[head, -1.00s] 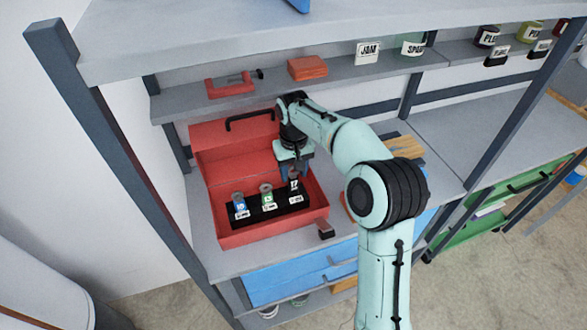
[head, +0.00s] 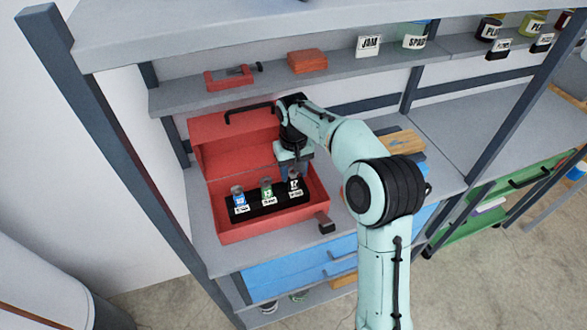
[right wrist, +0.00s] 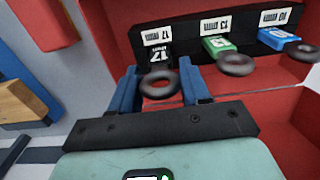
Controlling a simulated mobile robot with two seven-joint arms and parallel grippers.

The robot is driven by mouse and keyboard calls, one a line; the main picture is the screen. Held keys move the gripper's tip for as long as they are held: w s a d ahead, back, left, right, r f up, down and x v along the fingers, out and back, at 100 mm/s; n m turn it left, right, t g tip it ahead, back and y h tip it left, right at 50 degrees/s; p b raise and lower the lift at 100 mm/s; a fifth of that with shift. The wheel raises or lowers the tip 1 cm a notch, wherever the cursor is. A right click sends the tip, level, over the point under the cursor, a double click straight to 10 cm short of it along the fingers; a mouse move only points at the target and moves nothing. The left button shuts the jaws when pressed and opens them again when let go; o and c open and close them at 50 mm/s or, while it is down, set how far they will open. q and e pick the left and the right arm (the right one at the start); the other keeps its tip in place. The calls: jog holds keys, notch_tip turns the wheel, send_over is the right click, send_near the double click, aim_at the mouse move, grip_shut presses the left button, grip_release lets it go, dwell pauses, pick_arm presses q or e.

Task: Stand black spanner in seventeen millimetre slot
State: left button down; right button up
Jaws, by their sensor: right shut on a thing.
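My right gripper (head: 295,168) is shut on the black spanner (head: 293,180) at the right end of a black rack (head: 267,210). In the right wrist view the black spanner (right wrist: 158,57), marked 17, is between the blue fingers (right wrist: 162,85), its ring end toward the camera. It looks upright at the slot labelled 17 (right wrist: 157,36). Its lower end is hidden, so I cannot tell how deep it sits. A green spanner (head: 266,188) marked 13 stands in the middle and a blue spanner (head: 238,198) at the left. My left gripper is not in view.
The rack lies in an open red toolbox (head: 262,234) with its lid raised behind. A black-ended tool (head: 325,222) lies by its right front corner. A shelf above holds a red clamp (head: 232,80) and an orange block (head: 306,61). Shelf posts stand to the left.

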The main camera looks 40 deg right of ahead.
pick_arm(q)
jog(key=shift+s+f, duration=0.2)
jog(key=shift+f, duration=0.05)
pick_arm(e)
jog(key=shift+f, duration=0.5)
jog(key=o, duration=1.2)
jog(key=shift+c, duration=0.2)
jog(key=shift+r, duration=0.1)
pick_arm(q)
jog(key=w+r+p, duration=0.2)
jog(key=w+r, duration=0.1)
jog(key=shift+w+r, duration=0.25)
pick_arm(e)
notch_tip(320, 180, up, 13)
jog(key=shift+r, duration=0.1)
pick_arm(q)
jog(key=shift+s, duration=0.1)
